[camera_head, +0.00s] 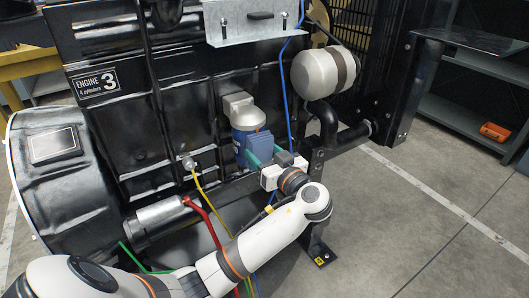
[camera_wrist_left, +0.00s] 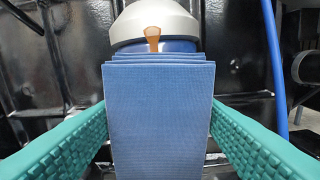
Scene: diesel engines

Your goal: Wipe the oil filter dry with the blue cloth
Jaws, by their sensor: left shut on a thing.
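The oil filter (camera_head: 248,119) is mounted on the side of the engine, with a pale rounded top and a blue band below it. In the left wrist view the filter (camera_wrist_left: 155,22) stands directly behind the cloth, and a brown oil streak (camera_wrist_left: 152,38) runs down its front. My left gripper (camera_head: 267,157) is shut on the folded blue cloth (camera_wrist_left: 158,115), which stands upright between its green fingers. The cloth hides the filter's lower part. I cannot tell whether the cloth touches the filter. My right gripper is not in view.
The black engine (camera_head: 190,90) fills the space behind the filter. A blue hose (camera_head: 284,90) runs just right of it, and yellow (camera_head: 198,183) and red (camera_head: 207,218) hoses hang to the left. A pale cylinder (camera_head: 318,73) sits upper right. Floor at right is clear.

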